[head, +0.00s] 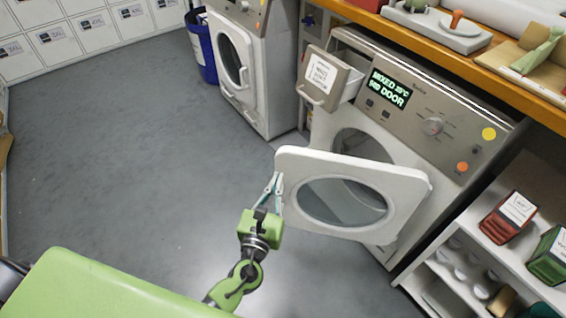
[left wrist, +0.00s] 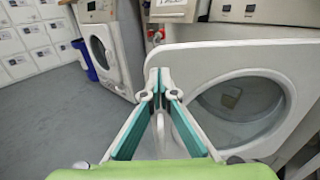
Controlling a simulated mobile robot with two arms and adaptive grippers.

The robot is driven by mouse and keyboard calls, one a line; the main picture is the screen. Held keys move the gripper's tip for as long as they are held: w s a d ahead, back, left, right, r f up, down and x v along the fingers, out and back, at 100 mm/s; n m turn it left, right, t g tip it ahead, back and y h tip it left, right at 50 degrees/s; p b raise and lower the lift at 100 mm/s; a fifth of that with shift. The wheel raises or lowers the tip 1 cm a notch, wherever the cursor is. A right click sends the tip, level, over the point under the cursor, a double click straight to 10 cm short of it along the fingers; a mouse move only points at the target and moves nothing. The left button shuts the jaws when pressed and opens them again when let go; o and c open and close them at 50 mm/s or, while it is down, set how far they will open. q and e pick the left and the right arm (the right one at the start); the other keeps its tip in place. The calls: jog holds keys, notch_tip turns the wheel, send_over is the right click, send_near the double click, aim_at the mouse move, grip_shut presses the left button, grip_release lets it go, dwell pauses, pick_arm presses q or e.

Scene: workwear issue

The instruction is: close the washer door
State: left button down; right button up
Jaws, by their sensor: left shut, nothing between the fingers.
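The washer door (head: 405,206) stands open, swung out in front of the washer (head: 395,140); part of the dark round drum opening shows behind its top edge. The door has a white frame and a round glass pane, and it fills the right of the left wrist view (left wrist: 285,60). My left gripper (head: 277,180) is shut and empty at the door's free left edge. In the left wrist view its fingertips (left wrist: 162,82) meet in front of that edge; I cannot tell if they touch it. My right gripper is not in view.
The washer's detergent drawer (head: 333,75) is pulled out, and its display reads "DOOR". A second machine (head: 245,65) with a closed door stands to the left, beside a blue bin (head: 202,48). A shelf with boxes (head: 508,215) stands right. The grey floor (head: 120,150) at left is clear.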

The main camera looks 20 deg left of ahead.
aim_at(286, 156)
pick_arm(q)
jog(key=w, duration=0.6)
jog(key=shift+w+a, duration=0.1)
jog(key=shift+w, duration=0.25)
jog(key=shift+w, duration=0.15)
